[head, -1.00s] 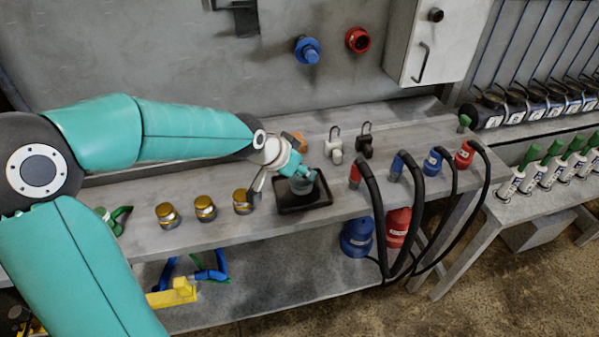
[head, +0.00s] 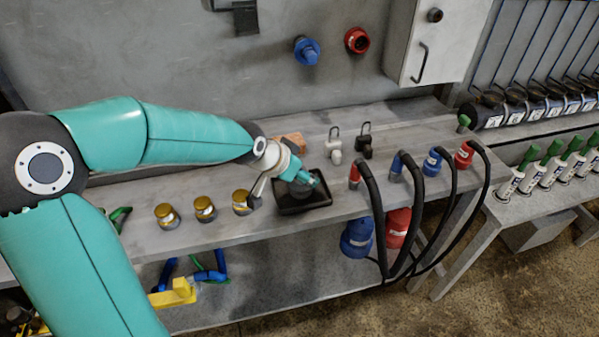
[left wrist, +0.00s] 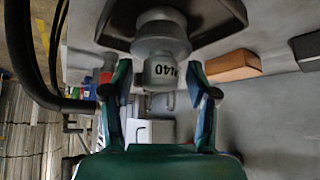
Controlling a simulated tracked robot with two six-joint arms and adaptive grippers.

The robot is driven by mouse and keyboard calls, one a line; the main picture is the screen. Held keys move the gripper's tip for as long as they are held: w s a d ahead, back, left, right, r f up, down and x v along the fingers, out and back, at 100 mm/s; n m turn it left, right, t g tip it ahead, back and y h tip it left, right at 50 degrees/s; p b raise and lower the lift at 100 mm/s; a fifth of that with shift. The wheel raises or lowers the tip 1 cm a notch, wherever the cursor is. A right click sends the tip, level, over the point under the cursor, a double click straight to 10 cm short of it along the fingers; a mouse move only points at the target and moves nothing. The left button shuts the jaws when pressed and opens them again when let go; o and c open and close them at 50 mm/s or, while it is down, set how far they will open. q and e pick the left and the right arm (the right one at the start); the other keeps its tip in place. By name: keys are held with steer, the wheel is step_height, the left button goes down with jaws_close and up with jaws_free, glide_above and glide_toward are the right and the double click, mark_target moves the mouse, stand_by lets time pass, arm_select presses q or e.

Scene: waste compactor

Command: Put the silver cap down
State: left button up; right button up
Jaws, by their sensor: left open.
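The silver cap (left wrist: 160,48), marked "M40", is in the dark tray (left wrist: 112,28) in the left wrist view. In the head view it is a grey shape (head: 302,190) mostly hidden by my fingers, inside the black tray (head: 320,203) on the bench. My left gripper (head: 308,178) is over the tray. Its fingers (left wrist: 160,95) are open, one to each side of the cap's narrow marked end, with visible gaps. Whether the cap rests fully on the tray floor is hard to tell. My right gripper is not in view.
Three gold-topped pieces (head: 205,208) stand left of the tray. An orange-brown block (head: 290,142) lies behind it, and two padlocks (head: 334,146) stand to its right rear. Black hoses (head: 375,215) with red and blue ends hang over the bench's front right.

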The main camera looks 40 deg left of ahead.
arm_select(q)
steer(key=d+v, duration=0.1)
steer(key=v, duration=1.1)
steer(key=shift+a, duration=0.45)
